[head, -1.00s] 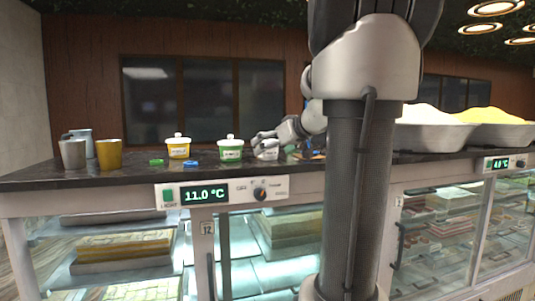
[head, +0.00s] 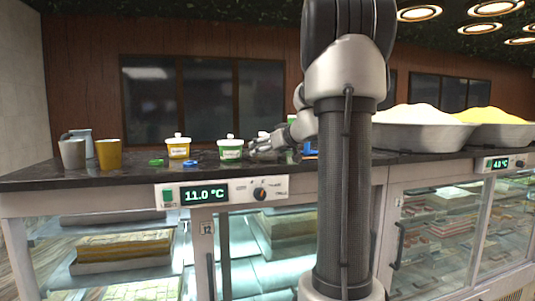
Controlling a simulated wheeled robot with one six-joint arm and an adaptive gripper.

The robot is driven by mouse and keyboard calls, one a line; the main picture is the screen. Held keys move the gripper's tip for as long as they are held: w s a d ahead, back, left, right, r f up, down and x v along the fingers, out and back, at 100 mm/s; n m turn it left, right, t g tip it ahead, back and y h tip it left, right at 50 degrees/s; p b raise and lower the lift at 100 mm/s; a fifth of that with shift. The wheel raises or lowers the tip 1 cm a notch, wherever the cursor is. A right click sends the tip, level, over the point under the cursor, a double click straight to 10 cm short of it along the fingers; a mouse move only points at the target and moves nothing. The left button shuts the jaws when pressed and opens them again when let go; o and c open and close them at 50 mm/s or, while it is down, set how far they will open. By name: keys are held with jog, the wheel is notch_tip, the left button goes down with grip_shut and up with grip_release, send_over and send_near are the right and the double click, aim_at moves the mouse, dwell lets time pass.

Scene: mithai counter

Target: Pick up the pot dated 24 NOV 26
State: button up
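A yellow pot (head: 178,149) with a white lid stands on the dark counter, left of centre. A green pot (head: 230,149) with a white lid stands to its right. The labels are too small for me to read any date. My gripper (head: 252,147) is just right of the green pot, low over the counter, with its fingers pointing left. I cannot tell whether it is open or shut, or whether it touches the pot. A white lid-like shape (head: 263,134) shows behind the gripper; the rest of it is hidden.
A grey cup (head: 72,154), a yellow cup (head: 108,155) and a green piece (head: 157,162) are on the left. A blue piece (head: 191,165) lies before the pots. Two heaped metal bowls (head: 420,137) stand right. My arm hides the counter's middle.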

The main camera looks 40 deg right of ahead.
jog(key=c, duration=0.8)
